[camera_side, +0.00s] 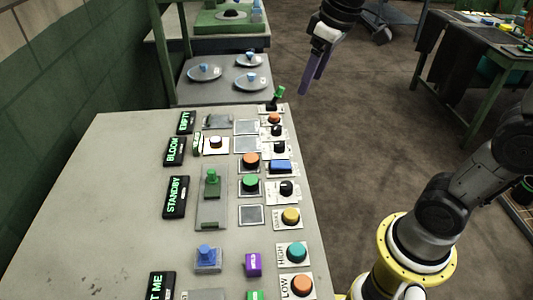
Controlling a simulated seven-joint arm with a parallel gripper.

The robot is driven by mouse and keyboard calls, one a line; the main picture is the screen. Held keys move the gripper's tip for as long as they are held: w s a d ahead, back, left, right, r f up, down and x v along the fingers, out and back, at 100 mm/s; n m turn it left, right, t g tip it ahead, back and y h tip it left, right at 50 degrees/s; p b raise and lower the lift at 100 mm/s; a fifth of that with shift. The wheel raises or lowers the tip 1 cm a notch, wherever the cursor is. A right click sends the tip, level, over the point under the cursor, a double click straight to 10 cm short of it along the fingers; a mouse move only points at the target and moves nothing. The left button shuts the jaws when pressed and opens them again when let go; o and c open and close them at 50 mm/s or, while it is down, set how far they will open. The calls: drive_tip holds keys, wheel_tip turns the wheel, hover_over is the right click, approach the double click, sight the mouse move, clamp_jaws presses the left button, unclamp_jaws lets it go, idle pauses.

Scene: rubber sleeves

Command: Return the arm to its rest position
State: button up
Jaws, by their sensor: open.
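My gripper (312,76) is in the upper middle of the side view, with its purple fingers pointing down and left. It is open and nothing shows between the fingers. It hangs over the floor to the right of the far end of the control bench (95,190), apart from the bench and everything on it. My arm's base, with a yellow ring, stands at the lower right beside the bench. The part of my arm between the base and the gripper is partly out of the picture.
The bench carries several coloured knobs and buttons, a green-handled lever (278,97) near its far right corner, and lit signs such as STANDBY (176,197). Behind it, a grey table (185,92) holds plates with blue knobs. A cloth-draped table (451,50) stands at right. Floor between is clear.

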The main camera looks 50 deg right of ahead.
drive_tip(key=s+a+f+m+t, duration=0.1)
drive_tip(key=s+f, duration=0.2)
drive_tip(key=s, duration=0.4)
drive_tip(key=s+a+f+t, duration=0.1)
drive_tip(key=s+f, duration=0.2)
drive_tip(key=s, duration=0.5)
drive_tip(key=shift+s+m, duration=0.3)
drive_tip(key=shift+m, duration=0.1)
